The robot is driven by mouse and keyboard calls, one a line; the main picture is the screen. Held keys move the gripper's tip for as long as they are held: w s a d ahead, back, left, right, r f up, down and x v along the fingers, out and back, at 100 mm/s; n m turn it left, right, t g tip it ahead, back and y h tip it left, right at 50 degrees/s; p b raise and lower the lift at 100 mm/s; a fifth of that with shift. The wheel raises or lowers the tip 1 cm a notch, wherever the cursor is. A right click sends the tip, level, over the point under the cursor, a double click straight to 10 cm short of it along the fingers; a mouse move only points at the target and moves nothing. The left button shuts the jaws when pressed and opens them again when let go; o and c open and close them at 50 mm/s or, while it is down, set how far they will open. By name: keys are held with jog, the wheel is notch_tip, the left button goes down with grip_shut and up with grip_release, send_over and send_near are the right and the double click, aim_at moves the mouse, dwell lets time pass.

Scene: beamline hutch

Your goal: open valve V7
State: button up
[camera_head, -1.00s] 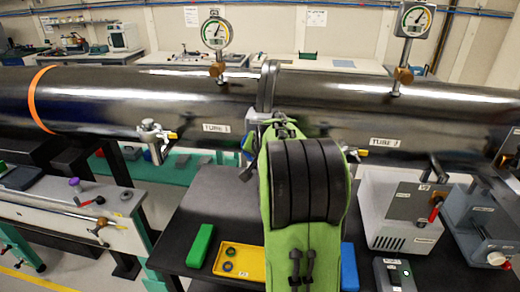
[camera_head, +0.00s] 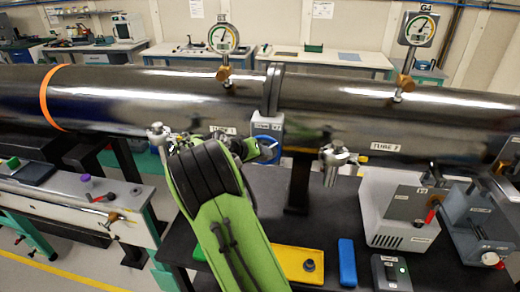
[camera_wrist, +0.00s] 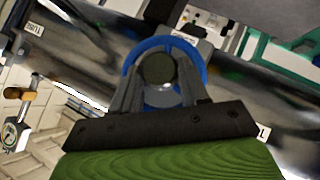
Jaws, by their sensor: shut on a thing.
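A blue ring-shaped handwheel (camera_wrist: 201,62) fills the middle of the wrist view. Its dark round hub (camera_wrist: 158,69) sits between the two fingers of my gripper (camera_wrist: 160,85), which is shut on the wheel. In the head view the blue wheel (camera_head: 268,152) shows partly beyond my green arm, below the flange between the two tubes. My gripper is mostly hidden there by the arm. I cannot read a V7 label.
Long dark tubes (camera_head: 140,98) cross the view with gauges G3 (camera_head: 222,38) and G4 (camera_head: 418,27). Other metal valves (camera_head: 332,160) flank the wheel. A yellow tray (camera_head: 285,268), blue block (camera_head: 347,263) and grey box (camera_head: 393,212) are on the black table.

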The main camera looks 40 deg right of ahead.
jog(key=shift+w+a+f+n+g+h+p, duration=0.1)
jog(key=shift+f+n+g+h+p, duration=0.1)
jog(key=shift+n+g+h+p, duration=0.5)
jog(key=shift+w+a+f+n+g+h+p, duration=0.15)
jog(key=shift+n+g+h+p, duration=0.25)
jog(key=shift+n+h, duration=0.6)
jog(key=shift+d+f+n+g+h+p, duration=0.15)
jog(key=shift+n+g+h+p, duration=0.4)
jog(key=shift+h, duration=0.55)
jog(key=shift+a+f, duration=0.1)
jog(key=o, duration=1)
jog(key=shift+o, duration=0.2)
jog(key=w+a+r+b, duration=0.2)
jog(key=a, duration=1.3)
jog(key=shift+a, duration=0.25)
